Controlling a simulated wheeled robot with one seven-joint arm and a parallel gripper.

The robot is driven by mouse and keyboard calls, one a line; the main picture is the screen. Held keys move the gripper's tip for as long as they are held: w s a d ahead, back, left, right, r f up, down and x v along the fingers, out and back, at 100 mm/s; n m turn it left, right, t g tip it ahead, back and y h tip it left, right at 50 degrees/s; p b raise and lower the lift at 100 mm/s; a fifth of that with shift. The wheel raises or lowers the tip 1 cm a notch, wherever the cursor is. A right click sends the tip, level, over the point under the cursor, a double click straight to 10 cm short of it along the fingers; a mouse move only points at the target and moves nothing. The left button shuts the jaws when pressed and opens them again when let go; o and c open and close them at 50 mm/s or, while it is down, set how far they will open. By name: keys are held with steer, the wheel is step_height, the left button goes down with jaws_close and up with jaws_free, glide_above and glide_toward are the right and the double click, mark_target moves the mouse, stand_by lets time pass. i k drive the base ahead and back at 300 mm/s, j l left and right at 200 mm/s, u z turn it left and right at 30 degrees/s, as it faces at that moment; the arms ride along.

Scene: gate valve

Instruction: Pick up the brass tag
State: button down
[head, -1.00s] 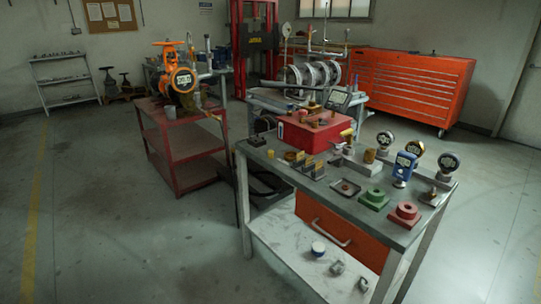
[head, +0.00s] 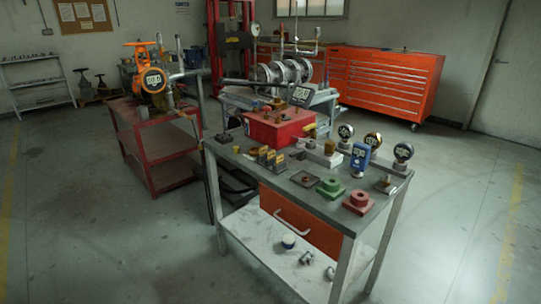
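My gripper is not in the head view. I cannot make out the brass tag for certain. Several small yellow or brass-coloured pieces lie on the grey workbench (head: 290,192): a row of yellow-and-dark blocks (head: 271,158) at its front left edge, a brass cylinder (head: 329,147) near the middle, and a yellow piece (head: 309,131) at the right end of the red box (head: 280,127). They are too small to tell whether any is a tag. An orange gate valve with a round gauge (head: 153,80) stands on a red cart (head: 152,137) at left.
Gauges, a blue meter (head: 360,158), a green flanged block (head: 330,186) and a red flanged block (head: 359,201) crowd the workbench's right side. An orange drawer (head: 300,222) hangs beneath it. An orange tool cabinet (head: 385,82) stands behind. The floor in front and at right is clear.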

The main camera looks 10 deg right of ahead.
mark_target(279, 159)
steer(key=i+j, duration=0.35)
steer(key=i, duration=0.15)
steer(key=i+j+u, duration=0.15)
steer(key=i+j, duration=0.5)
steer(key=i, duration=0.3)
steer(key=i+j+u, duration=0.1)
steer(key=i+j, duration=0.25)
steer(key=i, duration=0.15)
